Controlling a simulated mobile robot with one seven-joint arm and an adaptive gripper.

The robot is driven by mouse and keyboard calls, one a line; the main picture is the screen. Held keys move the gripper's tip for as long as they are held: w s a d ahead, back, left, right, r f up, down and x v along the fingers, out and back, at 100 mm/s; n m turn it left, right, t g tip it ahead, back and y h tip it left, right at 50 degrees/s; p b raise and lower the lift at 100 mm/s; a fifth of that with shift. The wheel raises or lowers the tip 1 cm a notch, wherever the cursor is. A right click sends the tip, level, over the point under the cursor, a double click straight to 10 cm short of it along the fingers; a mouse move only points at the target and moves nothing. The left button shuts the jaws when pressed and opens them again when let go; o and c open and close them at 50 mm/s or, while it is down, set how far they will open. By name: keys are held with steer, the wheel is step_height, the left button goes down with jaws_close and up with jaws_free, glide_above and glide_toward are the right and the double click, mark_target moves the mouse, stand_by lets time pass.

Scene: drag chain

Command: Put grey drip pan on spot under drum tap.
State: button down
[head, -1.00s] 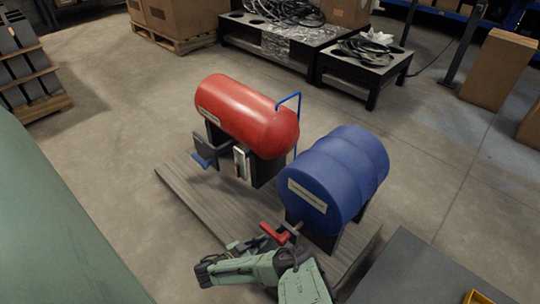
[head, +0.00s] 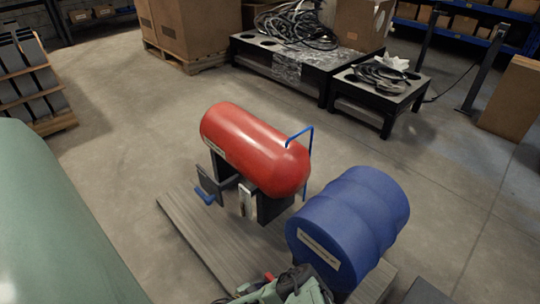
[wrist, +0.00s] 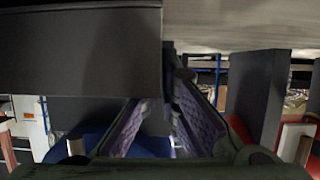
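The blue drum (head: 345,225) lies on its side on a dark stand. Its tap is mostly hidden behind my arm; a bit of red (head: 268,277) shows there. The spot under the tap is hidden in the head view. In the wrist view, my gripper (wrist: 160,95) has its purple-padded fingers converging, with something dark between and behind them. I cannot tell whether they hold it. A large dark grey slab (wrist: 82,55) is close ahead at upper left; whether it is the drip pan or part of the stand is unclear. Blue (wrist: 90,140) shows below it.
A red tank (head: 255,150) with a blue pipe (head: 310,150) stands beside the drum on a plank platform (head: 190,225). Another dark upright panel (wrist: 255,95) is close at right in the wrist view. Black tables (head: 385,100) stand behind. Open floor (head: 115,150) lies left.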

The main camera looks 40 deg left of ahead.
steer(key=shift+f, duration=0.25)
steer(key=shift+d+f, duration=0.1)
steer(key=c, duration=2.3)
jaws_free()
steer(key=o, duration=0.5)
